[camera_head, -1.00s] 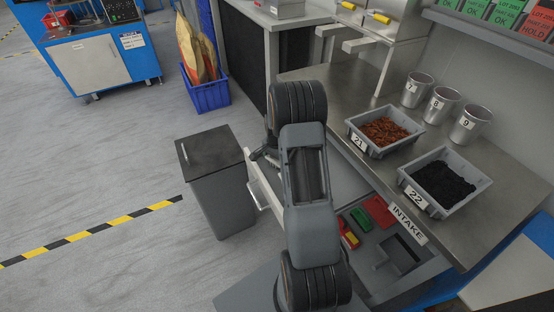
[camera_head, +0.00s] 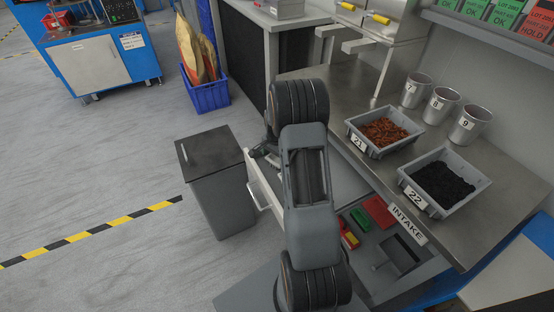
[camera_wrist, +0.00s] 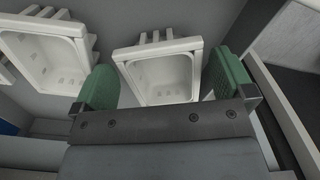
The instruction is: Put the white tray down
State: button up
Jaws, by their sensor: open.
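In the wrist view a white tray (camera_wrist: 158,77) lies between the two green fingertips of my gripper (camera_wrist: 166,82). The gripper is open, with a finger on either side of the tray. A small gap shows at the left finger; the right finger is close to the tray's edge, and I cannot tell if it touches. In the head view my arm hides the trays, and only a dark part of the gripper shows beside the open drawer (camera_head: 262,188).
A second white tray (camera_wrist: 55,50) sits to the left in the wrist view, with part of another at the edge. The steel bench holds tray 21 (camera_head: 364,150), tray 22 (camera_head: 450,208) and metal cups (camera_head: 438,106).

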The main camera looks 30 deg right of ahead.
notch_tip(320, 180, up, 10)
jog(key=s+a+r+n+t, duration=0.1)
jog(key=s+a+r+n, duration=0.55)
jog(key=a+r, duration=0.4)
jog(key=s+a+n+t, duration=0.2)
jog(key=s+a+n, duration=0.6)
jog(key=s+a, duration=0.2)
jog(key=shift+s+a+f+p, duration=0.2)
jog(key=shift+s+p, duration=0.1)
jog(key=shift+s, duration=0.55)
jog(key=shift+r+n, duration=0.15)
jog(key=shift+n, duration=0.1)
notch_tip(320, 180, up, 10)
jog(key=p, duration=0.8)
jog(key=shift+s+t+p, duration=0.15)
jog(key=shift+t+p, duration=0.15)
jog(key=shift+p, duration=0.05)
